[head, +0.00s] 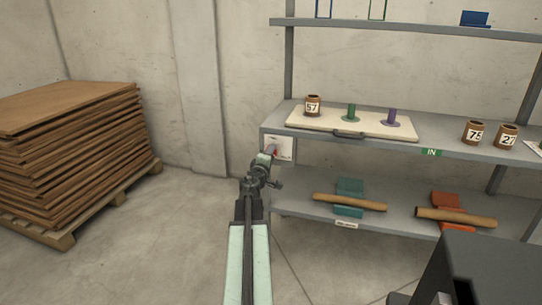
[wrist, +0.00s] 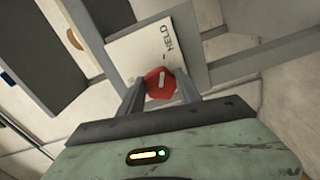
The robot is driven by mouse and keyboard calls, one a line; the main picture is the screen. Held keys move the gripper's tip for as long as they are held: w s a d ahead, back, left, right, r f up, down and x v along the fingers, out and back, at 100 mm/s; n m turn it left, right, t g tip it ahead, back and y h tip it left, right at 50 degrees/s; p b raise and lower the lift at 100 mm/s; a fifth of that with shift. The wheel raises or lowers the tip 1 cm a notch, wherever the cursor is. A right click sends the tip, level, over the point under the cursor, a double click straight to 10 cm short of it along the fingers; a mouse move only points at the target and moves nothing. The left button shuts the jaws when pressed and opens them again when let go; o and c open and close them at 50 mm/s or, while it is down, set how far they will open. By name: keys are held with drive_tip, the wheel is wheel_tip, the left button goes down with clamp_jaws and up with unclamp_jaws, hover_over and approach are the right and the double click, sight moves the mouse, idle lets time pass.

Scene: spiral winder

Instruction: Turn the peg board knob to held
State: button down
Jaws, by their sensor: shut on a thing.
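The peg board knob (wrist: 160,82) is red with a pale pointer mark and sits on a white plate (wrist: 135,52) lettered HELD. In the wrist view my gripper (wrist: 161,90) has one finger on each side of the knob and is shut on it. In the head view the plate (head: 286,148) is on the left end of the shelf's front, and my arm reaches up to it. The knob is mostly hidden there by my gripper (head: 271,153). The cream peg board (head: 365,126) lies on the shelf above, with a green peg (head: 351,112) and a purple peg (head: 391,117).
A brown pot marked 57 (head: 312,105) stands on the peg board's left. Two more pots are at the shelf's right. The lower shelf (head: 400,220) holds cardboard tubes on teal and orange cradles. A pallet of brown sheets (head: 70,160) stands left. Floor between is clear.

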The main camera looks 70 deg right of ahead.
drive_tip(key=shift+m, duration=0.5)
drive_tip(key=c, duration=0.8)
unclamp_jaws()
drive_tip(key=shift+c, duration=0.2)
drive_tip(key=shift+a, duration=0.1)
drive_tip(key=a, duration=0.7)
drive_tip(key=shift+s+a, duration=0.25)
drive_tip(key=shift+a, duration=0.05)
